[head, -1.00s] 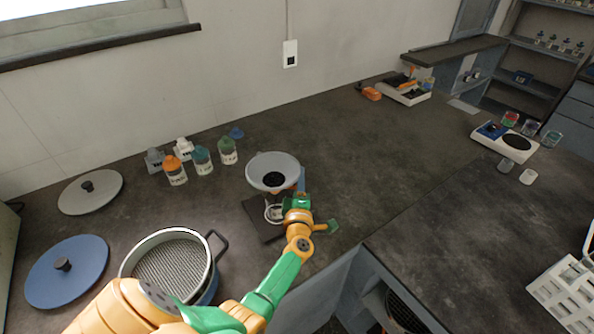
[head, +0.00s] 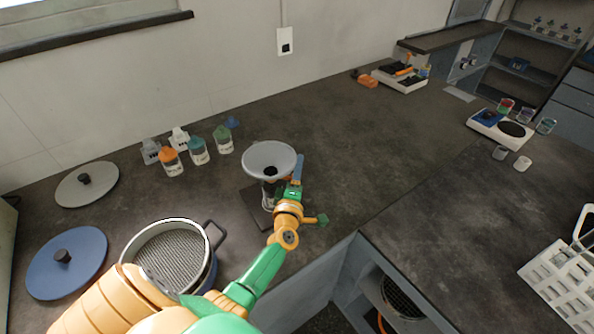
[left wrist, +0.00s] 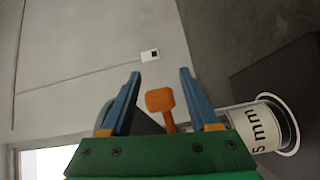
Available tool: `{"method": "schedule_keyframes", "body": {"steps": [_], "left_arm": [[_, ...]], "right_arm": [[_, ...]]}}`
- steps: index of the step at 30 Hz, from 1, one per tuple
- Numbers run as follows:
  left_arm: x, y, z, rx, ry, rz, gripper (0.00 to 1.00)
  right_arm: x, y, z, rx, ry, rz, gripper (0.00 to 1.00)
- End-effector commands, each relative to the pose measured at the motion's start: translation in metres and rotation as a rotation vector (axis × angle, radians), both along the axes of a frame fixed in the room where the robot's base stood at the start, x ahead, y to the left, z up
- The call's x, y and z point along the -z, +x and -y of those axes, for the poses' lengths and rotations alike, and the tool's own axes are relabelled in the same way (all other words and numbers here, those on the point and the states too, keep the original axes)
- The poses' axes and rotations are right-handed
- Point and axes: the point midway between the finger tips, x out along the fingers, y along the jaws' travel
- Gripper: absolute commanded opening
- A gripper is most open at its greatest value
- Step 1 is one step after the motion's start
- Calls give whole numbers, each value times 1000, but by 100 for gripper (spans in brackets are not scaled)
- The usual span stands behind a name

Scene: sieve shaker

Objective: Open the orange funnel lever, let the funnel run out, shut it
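The grey funnel (head: 257,153) stands on a dark base on the bench, with a small dark patch in its bowl. Its orange lever (left wrist: 160,100) shows in the left wrist view, between the two blue fingers of my left gripper (left wrist: 160,73). The fingers are apart, with a gap on each side of the lever. In the head view my left gripper (head: 296,172) is beside the funnel's right side and hides the lever. A white-labelled "5 mm" cup (left wrist: 262,126) is at the right of the wrist view. My right gripper is out of view.
Several capped bottles (head: 197,151) stand left of the funnel. A sieve pan (head: 172,252) and two round lids, grey (head: 76,188) and blue (head: 72,273), lie at front left. A white rack (head: 562,285) is at far right.

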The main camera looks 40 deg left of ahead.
Motion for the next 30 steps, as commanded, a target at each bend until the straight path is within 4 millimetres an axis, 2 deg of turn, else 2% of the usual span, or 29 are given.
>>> {"method": "schedule_keyframes", "body": {"steps": [9, 15, 20, 30], "left_arm": [[1, -4, 2, 0, -2, -2, 62], [1, -41, 22, -1, -3, -3, 62], [2, -61, 32, 0, -1, -3, 62], [1, -63, 33, 0, 0, 0, 62]], "right_arm": [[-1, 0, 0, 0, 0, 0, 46], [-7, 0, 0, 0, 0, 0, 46], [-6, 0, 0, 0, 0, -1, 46], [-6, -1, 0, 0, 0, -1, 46]]}}
